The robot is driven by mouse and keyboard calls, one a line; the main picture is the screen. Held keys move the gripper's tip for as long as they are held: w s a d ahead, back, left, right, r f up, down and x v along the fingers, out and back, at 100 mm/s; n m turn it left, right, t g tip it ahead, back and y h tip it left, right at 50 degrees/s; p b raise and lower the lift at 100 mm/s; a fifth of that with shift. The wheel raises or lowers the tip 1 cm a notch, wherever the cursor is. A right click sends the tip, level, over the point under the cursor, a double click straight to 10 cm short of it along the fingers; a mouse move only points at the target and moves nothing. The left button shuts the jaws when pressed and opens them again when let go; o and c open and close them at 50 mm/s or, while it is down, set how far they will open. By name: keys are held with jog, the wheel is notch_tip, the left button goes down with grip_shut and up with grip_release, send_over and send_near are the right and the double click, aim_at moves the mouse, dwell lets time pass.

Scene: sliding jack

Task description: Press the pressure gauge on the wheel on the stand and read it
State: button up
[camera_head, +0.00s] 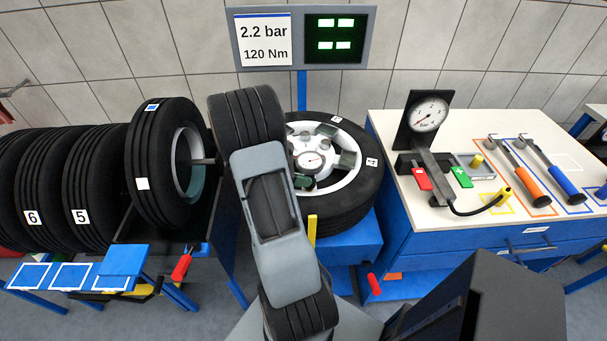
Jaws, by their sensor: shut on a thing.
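The wheel (366,185) lies flat on the blue stand (348,250), its silver rim facing up. My arm crosses in front and hides its left part. A small round pressure gauge (313,160) with a white dial shows over the middle of the rim. Its reading is too small to make out. My gripper (306,172) is over the rim, largely hidden by my arm, and is shut on the pressure gauge. I cannot tell whether the gauge touches the valve.
A sign (264,42) reads 2.2 bar, 120 Nm, beside a display (336,38) with green segments. Several tyres (88,190) stand at left. The right workbench (540,222) holds a larger dial gauge (428,115), an orange-handled tool (530,186) and a blue-handled tool (562,183).

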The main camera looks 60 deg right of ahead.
aim_at(309, 161)
jog(key=shift+r, duration=0.1)
notch_tip(309, 161, up, 6)
jog(key=p, duration=0.5)
dwell(0.4)
dwell(1.0)
